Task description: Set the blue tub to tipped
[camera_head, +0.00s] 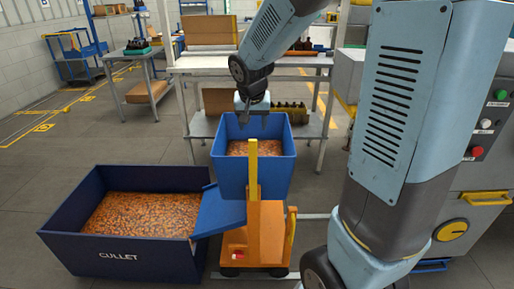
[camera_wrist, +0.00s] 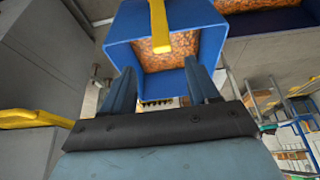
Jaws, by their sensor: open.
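The blue tub (camera_head: 228,180) stands upright on an orange cart (camera_head: 264,228), with amber glass pieces inside. A yellow bar (camera_head: 253,165) rises at the tub's near side. My gripper (camera_head: 252,116) is above the tub's far rim, open, with nothing between its fingers. The wrist view shows the tub (camera_wrist: 208,38) beyond the spread fingers of my gripper (camera_wrist: 160,72), with the yellow bar (camera_wrist: 159,27) crossing it from the top. I cannot tell the exact gap between fingers and rim.
A dark blue bin marked CULLET (camera_head: 150,250), holding amber pieces, stands left of the cart. A blue chute (camera_head: 218,211) lies between them. A workbench (camera_head: 215,64) is behind the tub. A grey machine with buttons (camera_head: 485,160) stands right. Open floor lies left.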

